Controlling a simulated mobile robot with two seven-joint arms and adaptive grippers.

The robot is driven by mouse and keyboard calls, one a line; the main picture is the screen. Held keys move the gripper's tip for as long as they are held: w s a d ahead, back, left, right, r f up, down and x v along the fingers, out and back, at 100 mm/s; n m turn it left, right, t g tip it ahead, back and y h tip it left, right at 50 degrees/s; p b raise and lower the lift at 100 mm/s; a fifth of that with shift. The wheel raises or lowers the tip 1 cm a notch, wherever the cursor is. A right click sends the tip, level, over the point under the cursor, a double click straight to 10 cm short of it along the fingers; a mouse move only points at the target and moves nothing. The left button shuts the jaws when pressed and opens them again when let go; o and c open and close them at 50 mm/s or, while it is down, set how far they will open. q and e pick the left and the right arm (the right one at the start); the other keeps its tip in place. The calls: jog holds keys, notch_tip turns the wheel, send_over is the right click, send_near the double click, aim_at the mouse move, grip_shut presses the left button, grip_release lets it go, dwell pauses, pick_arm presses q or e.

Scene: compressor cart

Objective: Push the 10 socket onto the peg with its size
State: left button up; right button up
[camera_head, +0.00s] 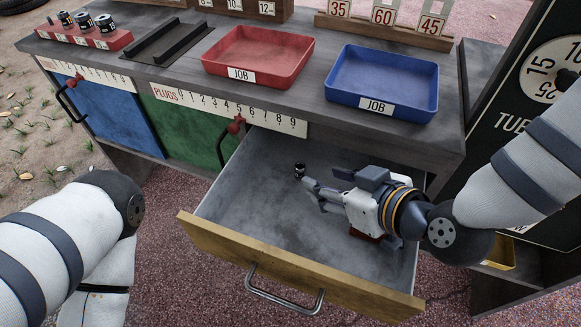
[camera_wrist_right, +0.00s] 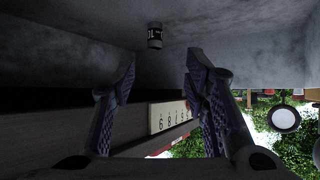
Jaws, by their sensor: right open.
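A small black and silver socket (camera_head: 299,170) stands in the open grey drawer (camera_head: 262,193). It also shows in the right wrist view (camera_wrist_right: 155,36), with a pale label whose size I cannot read surely. My right gripper (camera_head: 315,194) is inside the drawer, open and empty. Its fingertips point at the socket, apart from it; in the wrist view the socket is beyond the gap between the fingers (camera_wrist_right: 160,57). A red peg rail (camera_head: 84,38) with several sockets on it is at the bench's back left; its size labels are too small to read. My left gripper is out of view.
A red tray (camera_head: 258,83) and a blue tray (camera_head: 383,107) marked JOB stand on the bench. A dark slotted block (camera_head: 168,42) is left of them. The drawer's wooden front (camera_head: 300,272) has a metal handle. A dark red piece shows under my right gripper.

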aim_at(303, 168)
jog(key=b+x, duration=0.1)
jog(key=x, duration=0.4)
jog(key=b+x, duration=0.1)
jog(key=x, duration=0.4)
jog(key=shift+w+d+b, duration=0.2)
jog(key=shift+w+b, duration=0.1)
jog(key=shift+b, duration=0.05)
jog(key=shift+r, duration=0.15)
jog(key=shift+c, duration=0.5)
grip_shut()
